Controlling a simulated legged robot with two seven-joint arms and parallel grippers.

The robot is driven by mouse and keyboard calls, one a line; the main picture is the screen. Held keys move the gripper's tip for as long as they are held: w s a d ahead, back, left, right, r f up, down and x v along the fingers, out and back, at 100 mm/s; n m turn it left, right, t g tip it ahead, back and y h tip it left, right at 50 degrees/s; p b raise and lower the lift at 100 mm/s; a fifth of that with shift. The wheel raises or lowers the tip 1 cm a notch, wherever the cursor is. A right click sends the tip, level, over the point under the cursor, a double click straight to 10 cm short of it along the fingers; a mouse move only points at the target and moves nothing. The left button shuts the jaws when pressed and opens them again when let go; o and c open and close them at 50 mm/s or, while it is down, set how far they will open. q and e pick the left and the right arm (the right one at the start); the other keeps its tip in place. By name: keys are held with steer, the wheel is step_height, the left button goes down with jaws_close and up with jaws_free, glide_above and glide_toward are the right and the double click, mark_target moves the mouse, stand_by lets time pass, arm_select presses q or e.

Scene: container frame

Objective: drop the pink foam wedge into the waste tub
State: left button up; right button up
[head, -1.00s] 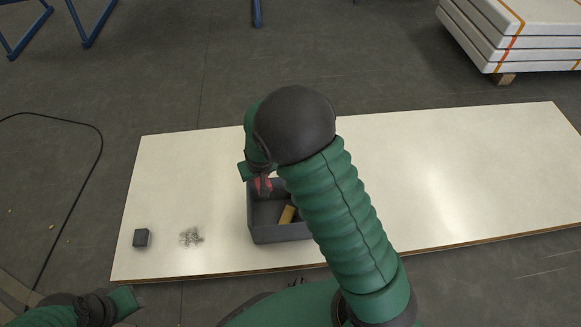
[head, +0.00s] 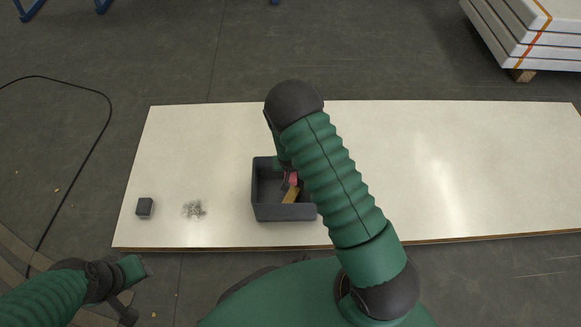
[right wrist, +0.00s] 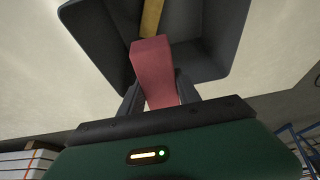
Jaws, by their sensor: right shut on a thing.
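The waste tub (head: 270,212) is a dark grey open box on the white table; it also shows in the right wrist view (right wrist: 215,65). The pink foam wedge (right wrist: 153,70) is between the fingers of my right gripper (right wrist: 158,95), which is shut on it. In the head view the wedge (head: 292,179) appears over the tub opening, partly hidden by my right arm. In the right wrist view its far end overlaps the tub interior; I cannot tell whether it touches anything. My left gripper (head: 132,290) is at the lower left, off the table; its jaws are unclear.
A yellow-tan block (head: 290,196) lies inside the tub. A small dark cube (head: 144,207) and a clear, crumpled-looking clump (head: 194,209) sit on the table (head: 470,170) left of the tub. The table's right side is clear. A black cable lies on the floor at left.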

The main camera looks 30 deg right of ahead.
steer(key=shift+r, duration=0.15)
steer(key=o, duration=1.4)
steer(key=p+v, duration=0.8)
steer(key=v, duration=0.8)
steer(key=shift+s+a+r, duration=0.15)
steer(key=shift+r, duration=0.15)
